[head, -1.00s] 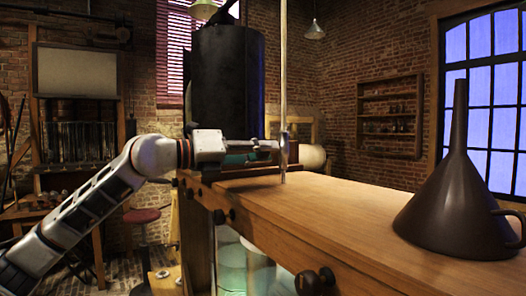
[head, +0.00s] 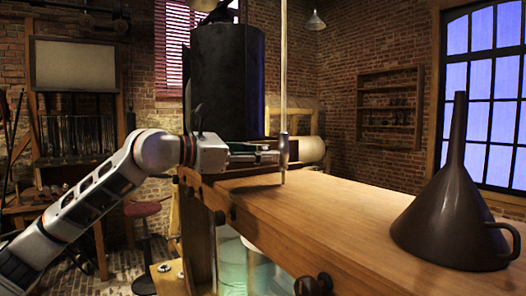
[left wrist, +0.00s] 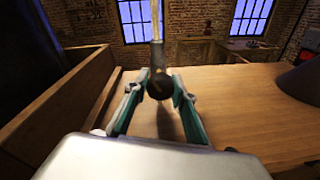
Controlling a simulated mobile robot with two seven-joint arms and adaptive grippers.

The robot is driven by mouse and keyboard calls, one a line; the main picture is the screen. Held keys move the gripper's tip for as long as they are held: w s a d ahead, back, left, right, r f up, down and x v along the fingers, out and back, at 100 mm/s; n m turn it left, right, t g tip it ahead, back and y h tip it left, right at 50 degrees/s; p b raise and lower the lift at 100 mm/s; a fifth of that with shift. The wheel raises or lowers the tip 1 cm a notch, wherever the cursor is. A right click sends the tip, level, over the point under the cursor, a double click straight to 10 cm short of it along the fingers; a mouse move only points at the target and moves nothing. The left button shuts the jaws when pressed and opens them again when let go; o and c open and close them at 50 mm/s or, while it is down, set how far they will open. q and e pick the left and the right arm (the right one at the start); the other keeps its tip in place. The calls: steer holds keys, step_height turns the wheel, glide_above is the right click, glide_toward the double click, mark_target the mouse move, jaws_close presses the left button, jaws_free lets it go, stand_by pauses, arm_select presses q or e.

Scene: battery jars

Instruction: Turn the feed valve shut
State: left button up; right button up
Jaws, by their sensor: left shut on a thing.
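A thin pale vertical pipe (head: 284,60) comes down over the bench, with a thicker fitting low on it. In the left wrist view the pipe (left wrist: 156,20) ends in a dark fitting with a round dark knob (left wrist: 159,87), which looks like the feed valve's handle. My left gripper (head: 275,156) reaches in from the left just above the bench top. In the left wrist view its two teal-sided fingers (left wrist: 160,92) stand on either side of the knob, shut on it. The knob's far side is hidden. My right gripper is not in view.
A wooden bench (head: 330,210) runs beneath, mostly bare. A large dark funnel (head: 455,225) stands on it at the right. A tall black cylinder (head: 225,90) rises behind my gripper. Dark knobs (head: 315,285) stick out of the bench's front, and glass jars (head: 232,262) show below.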

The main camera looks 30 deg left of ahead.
arm_select(q)
steer(key=m, duration=0.5)
steer(key=shift+y+p, duration=0.3)
steer(key=shift+f+m, duration=0.1)
steer(key=shift+m, duration=0.3)
steer(key=o, duration=1.1)
steer(key=shift+v, duration=6.05)
steer(key=shift+f, duration=0.1)
